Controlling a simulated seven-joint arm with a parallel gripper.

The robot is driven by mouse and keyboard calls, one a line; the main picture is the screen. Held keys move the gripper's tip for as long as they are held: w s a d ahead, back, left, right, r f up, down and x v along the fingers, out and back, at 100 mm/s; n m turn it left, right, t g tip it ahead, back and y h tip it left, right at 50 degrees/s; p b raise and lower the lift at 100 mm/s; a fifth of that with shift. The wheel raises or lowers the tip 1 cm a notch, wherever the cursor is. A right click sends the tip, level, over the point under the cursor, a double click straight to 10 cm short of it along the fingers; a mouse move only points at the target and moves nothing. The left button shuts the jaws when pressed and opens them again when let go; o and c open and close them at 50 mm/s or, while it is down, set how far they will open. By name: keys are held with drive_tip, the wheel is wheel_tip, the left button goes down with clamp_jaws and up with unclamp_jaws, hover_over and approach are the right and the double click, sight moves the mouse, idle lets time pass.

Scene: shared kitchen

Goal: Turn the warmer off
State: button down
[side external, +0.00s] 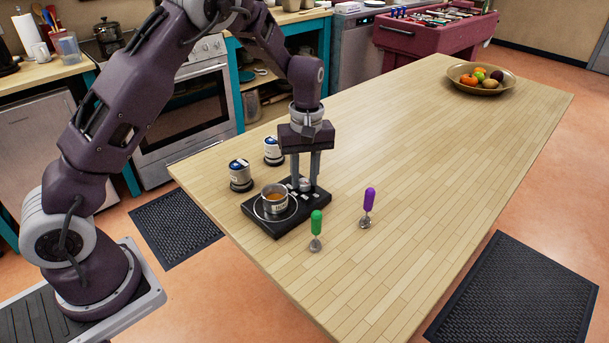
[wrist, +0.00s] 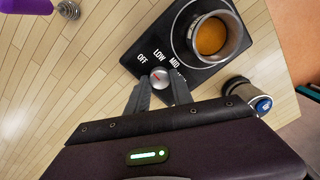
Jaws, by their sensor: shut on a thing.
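The warmer (side external: 262,222) is a flat black plate on the wooden table, with a metal pan of orange-brown contents (side external: 274,199) on its ring. It also shows in the wrist view (wrist: 135,62). Its silver dial (wrist: 159,77) has a red mark and sits beside the printed words OFF, LOW and MID; further lettering is too small or hidden to read. Which word the mark points at I cannot tell for sure. My gripper (side external: 305,184) points down over the dial, its fingers shut on either side of it; the fingertips also show in the wrist view (wrist: 160,86).
Two blue-lidded cans (side external: 240,175) (side external: 273,151) stand behind the warmer. A green-handled tool (side external: 316,226) and a purple-handled tool (side external: 368,203) stand in front and to the right. A fruit bowl (side external: 480,88) is at the far end. The table between is clear.

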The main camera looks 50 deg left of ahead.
sight(305, 180)
idle(0.4)
drive_tip(key=c, duration=1.1)
unclamp_jaws()
wheel_tip(305, 180, up, 7)
drive_tip(key=shift+r, duration=0.1)
